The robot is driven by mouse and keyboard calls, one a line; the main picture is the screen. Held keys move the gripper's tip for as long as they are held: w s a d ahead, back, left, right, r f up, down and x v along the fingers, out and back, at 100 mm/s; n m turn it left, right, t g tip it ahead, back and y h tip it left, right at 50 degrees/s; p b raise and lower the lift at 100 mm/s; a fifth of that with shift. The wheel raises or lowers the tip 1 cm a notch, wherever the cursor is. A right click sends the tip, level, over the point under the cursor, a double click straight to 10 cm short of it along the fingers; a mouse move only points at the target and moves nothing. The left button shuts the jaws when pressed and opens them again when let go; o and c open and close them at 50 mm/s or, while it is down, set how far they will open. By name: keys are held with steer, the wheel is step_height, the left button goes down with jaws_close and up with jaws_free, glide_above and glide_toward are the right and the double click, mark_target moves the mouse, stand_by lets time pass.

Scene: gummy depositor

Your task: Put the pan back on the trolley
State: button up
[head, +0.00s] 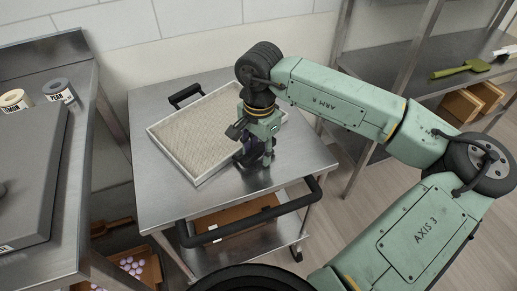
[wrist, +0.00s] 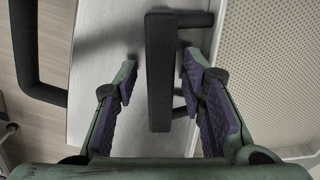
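The pan (head: 185,140) is a shallow tray with a pale rim, a beige inside and black handles. It lies flat on the steel top of the trolley (head: 170,208), set a little askew. My gripper (head: 252,158) is at the pan's right side in the head view and hides the handle there. In the wrist view the pan's black handle (wrist: 160,70) stands between the two fingers of my gripper (wrist: 159,76), with a gap on each side. The fingers are open. The pan's perforated face (wrist: 280,80) shows at the right of the wrist view.
The trolley has a black push handle (head: 255,214) at its near side and a lower shelf. A steel counter with a grey box (head: 30,175) and two labelled tubs stands at left. A steel rack with a green scoop (head: 462,69) stands at right.

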step_height(320, 180, up, 12)
steer(key=b, duration=0.2)
steer(key=shift+s+r, duration=0.15)
stand_by(0.4)
